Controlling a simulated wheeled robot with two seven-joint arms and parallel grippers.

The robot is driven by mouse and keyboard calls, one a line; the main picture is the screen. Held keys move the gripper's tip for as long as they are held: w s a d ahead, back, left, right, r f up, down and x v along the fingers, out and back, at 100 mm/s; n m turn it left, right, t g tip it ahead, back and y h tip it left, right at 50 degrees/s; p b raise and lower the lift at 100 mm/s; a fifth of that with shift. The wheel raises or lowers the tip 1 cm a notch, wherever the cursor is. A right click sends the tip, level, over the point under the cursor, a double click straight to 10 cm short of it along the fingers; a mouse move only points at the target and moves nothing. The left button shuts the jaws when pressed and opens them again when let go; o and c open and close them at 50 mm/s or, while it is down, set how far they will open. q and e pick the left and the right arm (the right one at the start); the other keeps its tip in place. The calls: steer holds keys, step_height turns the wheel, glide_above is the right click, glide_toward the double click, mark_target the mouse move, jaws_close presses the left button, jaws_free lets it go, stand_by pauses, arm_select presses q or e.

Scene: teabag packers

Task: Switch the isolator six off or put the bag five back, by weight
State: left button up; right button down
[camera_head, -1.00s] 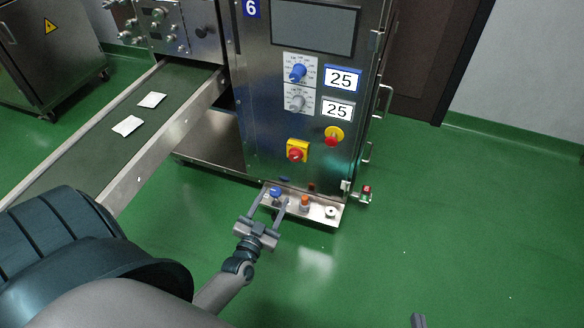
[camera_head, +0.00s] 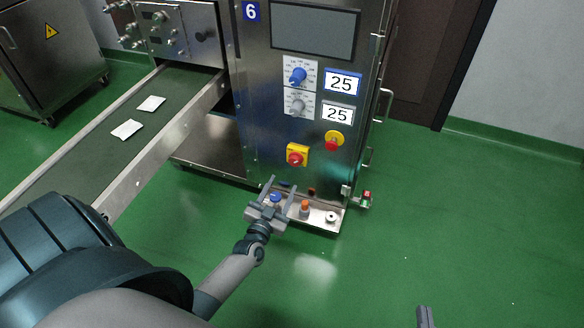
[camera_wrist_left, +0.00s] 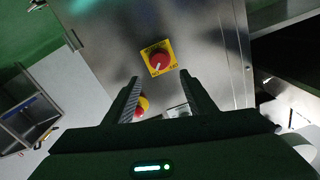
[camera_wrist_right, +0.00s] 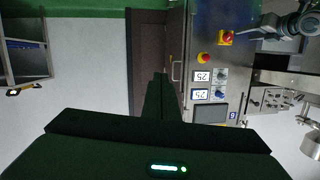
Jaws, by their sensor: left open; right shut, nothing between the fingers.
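The isolator (camera_head: 297,155) is a red rotary knob on a yellow plate, on the steel front of the machine marked 6 (camera_head: 251,11). My left gripper (camera_head: 279,191) is open and empty, low in front of the panel and below the isolator. In the left wrist view the isolator (camera_wrist_left: 158,60) shows beyond and between the open fingertips, apart from them. A blue-framed display (camera_head: 342,82) and a grey-framed display (camera_head: 337,114) both read 25. Two white bags (camera_head: 151,104) (camera_head: 126,129) lie on the conveyor; no number is legible on them. My right gripper (camera_wrist_right: 158,77) is shut and empty.
A red button on yellow (camera_head: 334,141) sits right of the isolator. Blue and grey dials (camera_head: 298,76) are above. A low steel ledge (camera_head: 318,219) carries a blue, an orange and a white item. The conveyor (camera_head: 60,160) runs at left. Green floor at right is clear.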

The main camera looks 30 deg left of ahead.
mark_target(294, 162)
arm_select(q)
steer(key=b+x, duration=0.1)
steer(key=x, duration=0.7)
steer(key=shift+w+f+b, duration=0.1)
steer(key=shift+w+b, duration=0.1)
steer(key=shift+b, duration=0.15)
steer(key=shift+x, duration=0.95)
arm_select(e)
step_height(294, 162, up, 8)
steer(key=a+t+y, duration=0.1)
steer(key=t, duration=0.3)
steer(key=shift+s+a+t+y, duration=0.2)
steer(key=shift+s+t+y, duration=0.15)
steer(key=shift+t+y, duration=0.05)
arm_select(q)
steer(key=c, duration=1)
